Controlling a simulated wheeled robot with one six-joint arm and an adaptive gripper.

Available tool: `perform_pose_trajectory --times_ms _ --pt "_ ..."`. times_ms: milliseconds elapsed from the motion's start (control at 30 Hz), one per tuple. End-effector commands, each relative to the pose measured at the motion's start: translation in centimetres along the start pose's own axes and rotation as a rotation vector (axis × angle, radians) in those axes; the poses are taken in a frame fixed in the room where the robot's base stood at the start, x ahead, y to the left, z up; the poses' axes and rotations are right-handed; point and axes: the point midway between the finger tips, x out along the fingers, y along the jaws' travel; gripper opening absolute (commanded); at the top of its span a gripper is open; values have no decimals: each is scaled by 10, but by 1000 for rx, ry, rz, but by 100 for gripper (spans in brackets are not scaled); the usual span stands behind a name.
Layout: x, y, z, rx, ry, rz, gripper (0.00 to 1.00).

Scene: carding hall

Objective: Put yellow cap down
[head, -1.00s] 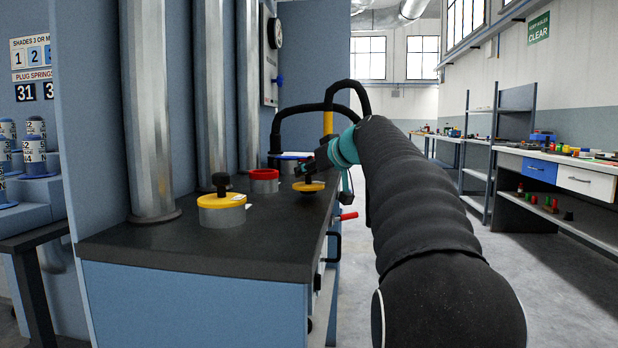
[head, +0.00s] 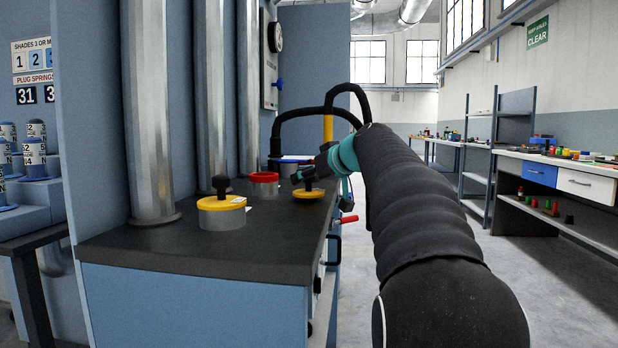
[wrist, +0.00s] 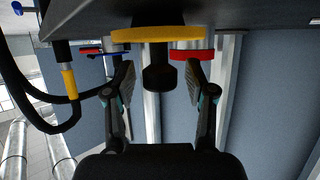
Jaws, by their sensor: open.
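The yellow cap (head: 309,194) with its black knob lies flat, knob up, on the dark worktop (head: 190,250) near its right edge. In the wrist view, which looks upside down, the yellow cap (wrist: 157,34) is at the top, and its black knob (wrist: 160,75) shows between my two spread fingers. My gripper (wrist: 158,88) is open, with a gap on each side of the knob. In the head view my gripper (head: 306,173) is just above and beside the knob. A second yellow cap (head: 221,202) sits on a grey pot to the left.
A red-rimmed pot (head: 264,178) stands just behind the yellow cap, with a blue-rimmed one (head: 290,158) farther back. Metal pipes (head: 150,110) rise along the left. A red handle (head: 347,219) sticks out at the worktop's right side. The aisle floor right is clear.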

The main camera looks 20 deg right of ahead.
Motion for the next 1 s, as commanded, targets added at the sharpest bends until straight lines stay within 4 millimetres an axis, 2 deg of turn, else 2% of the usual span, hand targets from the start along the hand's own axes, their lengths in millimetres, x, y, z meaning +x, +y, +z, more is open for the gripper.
perform_pose_trajectory --times_ms 167,400,600,800,1000 --pt "-22 0 -1 -1 1 3 55" --pt "-72 1 -2 1 2 4 55" --pt "-104 1 -2 0 1 3 55" --pt "-119 0 -1 0 1 1 55" --pt "-121 0 -1 0 0 0 55"
